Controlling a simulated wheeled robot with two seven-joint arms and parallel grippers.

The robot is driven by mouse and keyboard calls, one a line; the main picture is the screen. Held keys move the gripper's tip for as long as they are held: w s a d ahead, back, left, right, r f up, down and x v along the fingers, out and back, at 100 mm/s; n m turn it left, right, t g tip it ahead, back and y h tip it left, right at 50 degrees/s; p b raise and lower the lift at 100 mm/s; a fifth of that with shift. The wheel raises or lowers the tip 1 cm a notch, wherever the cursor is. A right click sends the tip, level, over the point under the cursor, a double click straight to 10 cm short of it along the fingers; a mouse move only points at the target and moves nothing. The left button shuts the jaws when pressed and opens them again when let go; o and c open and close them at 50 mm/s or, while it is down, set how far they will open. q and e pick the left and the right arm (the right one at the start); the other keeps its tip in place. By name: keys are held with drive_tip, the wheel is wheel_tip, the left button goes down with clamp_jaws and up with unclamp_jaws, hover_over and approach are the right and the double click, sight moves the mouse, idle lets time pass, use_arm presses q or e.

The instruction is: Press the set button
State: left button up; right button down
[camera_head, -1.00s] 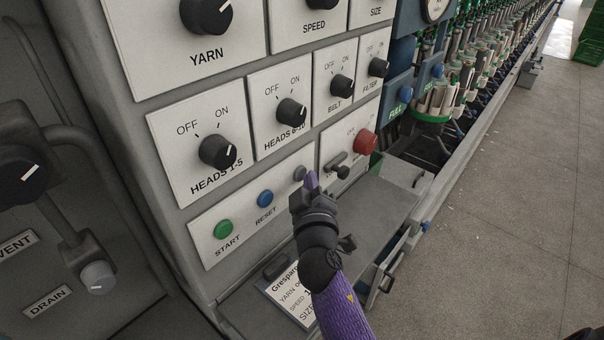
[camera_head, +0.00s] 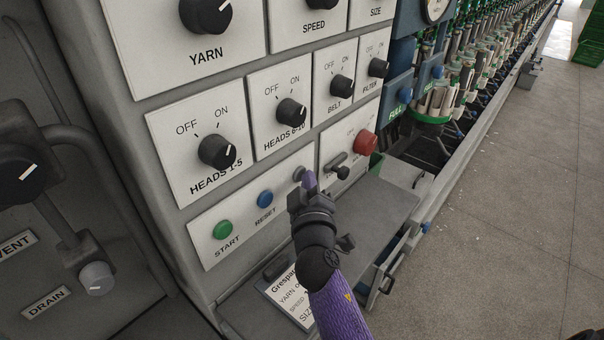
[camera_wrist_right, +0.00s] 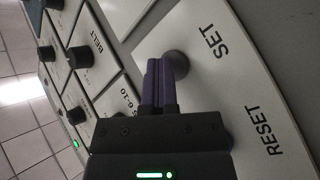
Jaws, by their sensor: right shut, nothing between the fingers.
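The set button (camera_head: 299,174) is a round grey button on the lower white panel, right of the blue reset button (camera_head: 265,198) and the green start button (camera_head: 222,229). My right gripper (camera_head: 310,180) is shut and empty, its purple fingertips at the set button and covering part of it and its label. In the right wrist view the shut fingers (camera_wrist_right: 158,68) overlap the left side of the grey set button (camera_wrist_right: 177,64), beside the word SET. Whether the tips touch it or how far it is pressed I cannot tell. My left gripper is not in view.
A red knob (camera_head: 365,143) and a small dark lever (camera_head: 340,170) are just right of the set button. Black OFF/ON knobs (camera_head: 217,152) sit above. A grey shelf (camera_head: 375,215) juts out below, with a label card (camera_head: 290,300). Open floor lies right.

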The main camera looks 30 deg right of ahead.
drive_tip(key=shift+s+d, duration=0.25)
drive_tip(key=shift+s, duration=0.4)
drive_tip(key=s, duration=0.1)
drive_tip(key=s+d+p, duration=0.1)
drive_tip(key=s, duration=0.1)
drive_tip(key=s+d, duration=0.1)
drive_tip(key=shift+s, duration=0.3)
idle(0.4)
